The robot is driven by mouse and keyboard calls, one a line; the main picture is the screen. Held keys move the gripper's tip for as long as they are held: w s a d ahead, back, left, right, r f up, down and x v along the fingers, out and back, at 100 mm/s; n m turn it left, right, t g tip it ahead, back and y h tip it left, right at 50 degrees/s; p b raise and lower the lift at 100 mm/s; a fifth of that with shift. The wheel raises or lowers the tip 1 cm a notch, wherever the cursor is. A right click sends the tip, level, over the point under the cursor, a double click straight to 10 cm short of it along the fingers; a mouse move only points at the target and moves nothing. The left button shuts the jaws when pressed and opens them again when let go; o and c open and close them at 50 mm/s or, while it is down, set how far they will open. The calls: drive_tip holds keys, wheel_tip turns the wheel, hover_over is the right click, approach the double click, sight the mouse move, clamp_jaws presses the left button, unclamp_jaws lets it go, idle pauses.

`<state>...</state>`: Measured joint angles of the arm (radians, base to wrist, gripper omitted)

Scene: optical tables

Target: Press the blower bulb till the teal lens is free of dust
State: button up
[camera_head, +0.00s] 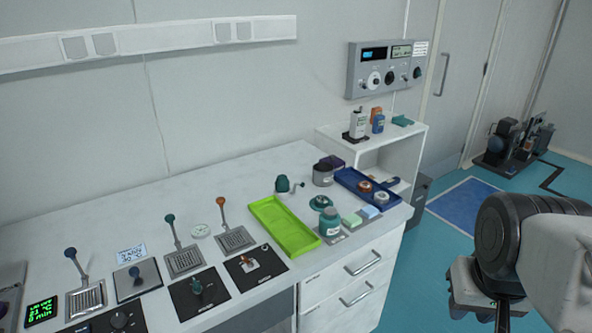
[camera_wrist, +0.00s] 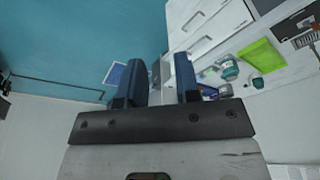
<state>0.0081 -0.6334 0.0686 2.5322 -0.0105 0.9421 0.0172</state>
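A dark green bulb (camera_head: 282,184) with a small grey piece at its right stands on the white bench, behind the lime tray; it looks like the blower bulb. A round, low teal piece (camera_head: 320,202) lies right of that tray and may be the teal lens; dust on it is too small to see. A teal jar (camera_head: 329,221) with a pale label stands just in front of it. My gripper (camera_wrist: 160,75) is open and empty, its two blue fingers apart, well right of the bench and away from these things. It is partly in view at the head view's right edge.
A lime tray (camera_head: 262,216) and a blue tray (camera_head: 348,179) with round parts flank the teal pieces. A dark grey cup (camera_head: 323,174) stands behind. Levers and black plates fill the bench's left front. Floor (camera_head: 440,240) between bench and arm is clear.

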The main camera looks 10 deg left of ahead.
clamp_jaws()
idle(1.2)
